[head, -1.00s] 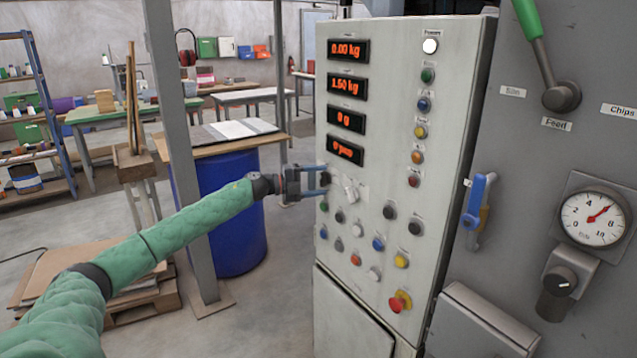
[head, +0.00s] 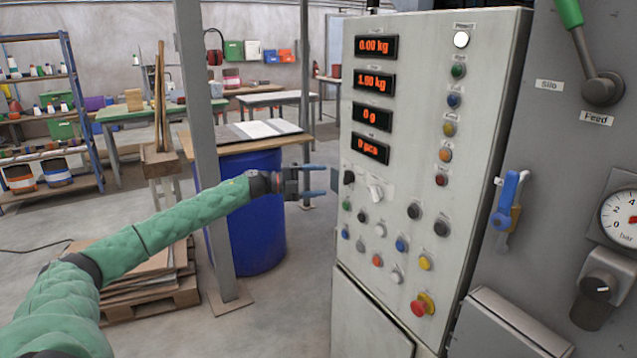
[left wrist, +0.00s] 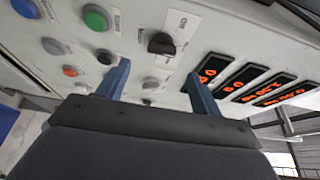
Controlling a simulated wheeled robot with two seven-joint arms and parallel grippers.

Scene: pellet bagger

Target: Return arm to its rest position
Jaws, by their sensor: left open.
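My left arm, in a green sleeve, reaches in from the left in the head view. Its gripper (head: 322,181) is open and empty, with two blue fingers pointing right at the control panel (head: 408,240). A small gap seems to lie between the fingertips and the panel's knobs. In the left wrist view the open fingers (left wrist: 160,85) stand apart in front of the panel. A black knob (left wrist: 161,43) shows beyond and between them. My right gripper is in no view.
A grey post (head: 206,150) and a blue drum (head: 250,235) stand close behind my left arm. A pallet with cardboard (head: 150,290) lies below it. A blue handle (head: 505,200) and a green-handled lever (head: 590,60) are to the right. Open floor lies at the left.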

